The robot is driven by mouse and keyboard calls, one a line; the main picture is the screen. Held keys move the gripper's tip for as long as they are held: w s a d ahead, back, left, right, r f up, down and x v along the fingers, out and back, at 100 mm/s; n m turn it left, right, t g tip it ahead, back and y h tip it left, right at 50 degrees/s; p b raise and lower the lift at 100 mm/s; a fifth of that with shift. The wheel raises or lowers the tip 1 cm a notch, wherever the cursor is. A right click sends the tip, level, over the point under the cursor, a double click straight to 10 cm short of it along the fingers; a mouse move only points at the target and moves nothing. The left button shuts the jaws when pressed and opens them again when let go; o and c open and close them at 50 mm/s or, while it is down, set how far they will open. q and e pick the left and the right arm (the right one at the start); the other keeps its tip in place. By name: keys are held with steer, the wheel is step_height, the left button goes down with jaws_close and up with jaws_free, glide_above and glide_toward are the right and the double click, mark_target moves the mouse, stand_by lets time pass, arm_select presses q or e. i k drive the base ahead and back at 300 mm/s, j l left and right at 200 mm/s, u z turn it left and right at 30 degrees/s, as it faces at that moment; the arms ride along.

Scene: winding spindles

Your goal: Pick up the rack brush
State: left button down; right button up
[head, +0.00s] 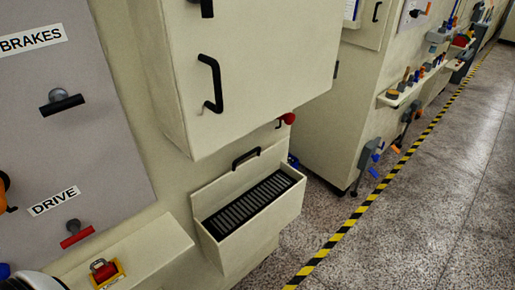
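I cannot make out a rack brush for certain in the head view. Racks of small tools (405,92) with orange, blue and dark handles line the wall at the upper right. They are too small to tell whether one is a brush. An open drawer or bin (252,222) with a dark slotted insert (252,200) stands out below the cabinet. Neither of my grippers shows. A white and dark rounded part at the bottom left corner may be mine.
A cream cabinet (240,75) with black handles overhangs the drawer. A grey panel (75,130) labelled BRAKES and DRIVE is at left, above a ledge with a red switch (104,271). Speckled floor (420,220) right of the yellow-black stripe (365,207) is clear.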

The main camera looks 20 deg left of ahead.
mark_target(404, 79)
steer(key=i+l+u, duration=0.15)
steer(key=i+l, duration=0.7)
steer(key=i, duration=0.25)
steer(key=i+l+u, duration=0.15)
steer(key=i+l, duration=0.85)
steer(key=i, duration=0.05)
